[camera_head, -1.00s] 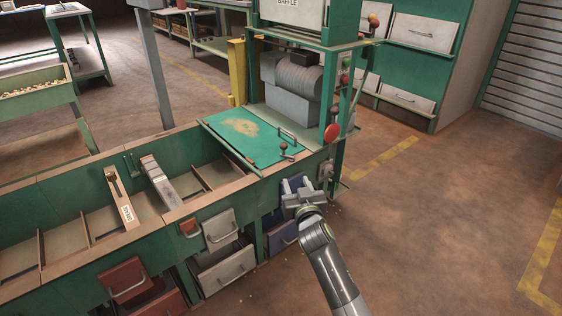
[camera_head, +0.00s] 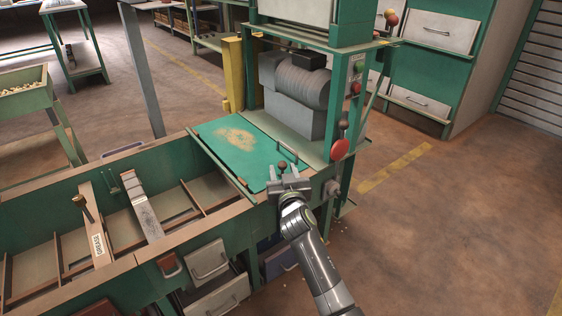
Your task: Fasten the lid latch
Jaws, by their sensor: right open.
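The green lid (camera_head: 228,150) lies shut and flat on the right part of the long green bin bench, with a pale worn patch and a bar handle (camera_head: 287,151). The lid latch (camera_head: 282,165) shows a small dark red knob near the lid's front right corner. My right gripper (camera_head: 287,181) is open, with its fingers spread in front of and around the latch's place in the picture. Whether the fingers touch the latch cannot be told. The gripper hides the lower part of the latch. My left gripper is not in view.
A green machine frame with a grey motor (camera_head: 296,85), buttons and a red round knob (camera_head: 339,149) stands behind and right of the lid. Open bins with dividers (camera_head: 165,205) lie left, with drawers below (camera_head: 209,259). Floor at the right is clear.

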